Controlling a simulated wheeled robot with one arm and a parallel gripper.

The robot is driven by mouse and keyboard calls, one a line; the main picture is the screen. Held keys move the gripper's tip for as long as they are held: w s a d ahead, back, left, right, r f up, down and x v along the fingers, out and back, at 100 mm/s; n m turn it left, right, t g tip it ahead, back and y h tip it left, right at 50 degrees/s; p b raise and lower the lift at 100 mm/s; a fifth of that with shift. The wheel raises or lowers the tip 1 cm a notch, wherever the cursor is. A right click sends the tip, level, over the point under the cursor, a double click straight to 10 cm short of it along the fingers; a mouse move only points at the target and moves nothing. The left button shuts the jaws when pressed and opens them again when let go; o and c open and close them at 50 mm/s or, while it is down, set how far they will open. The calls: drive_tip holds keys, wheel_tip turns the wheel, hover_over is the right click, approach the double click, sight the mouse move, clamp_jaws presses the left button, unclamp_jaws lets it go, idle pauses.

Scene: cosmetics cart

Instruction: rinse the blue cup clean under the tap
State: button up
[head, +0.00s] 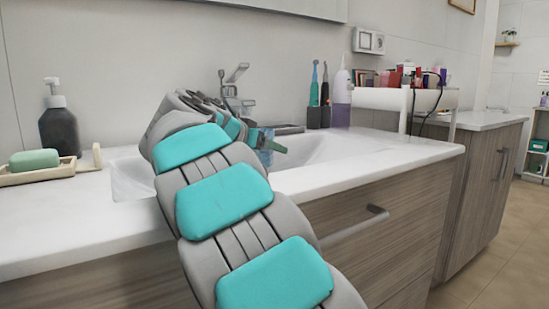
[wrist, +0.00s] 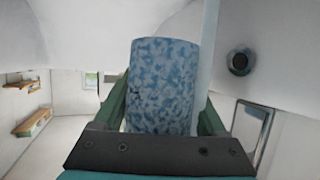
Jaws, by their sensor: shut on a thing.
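The blue cup (wrist: 163,85) fills the middle of the wrist view, with darker and paler blotches over its side. My gripper (wrist: 160,112) is shut on it, one finger on each side. In the head view my gripper (head: 270,144) is over the sink basin (head: 335,150), below and a little right of the metal tap (head: 235,88). Only a small bluish part of the cup (head: 265,157) shows there; my arm and gripper hide the rest. A pale upright strip stands right beside the cup in the wrist view; I cannot tell whether it is water.
A dark soap bottle (head: 58,122) and a green soap bar (head: 34,160) on a tray stand left of the basin. Toothbrushes in a dark holder (head: 319,116) and a purple bottle (head: 342,100) stand behind it at right. The right front counter is clear.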

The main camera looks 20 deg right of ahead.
drive_tip(key=s+d+r, duration=0.5)
drive_tip(key=s+r, duration=0.1)
drive_tip(key=shift+d, duration=0.3)
idle(0.9)
drive_tip(key=shift+r, duration=0.1)
idle(0.4)
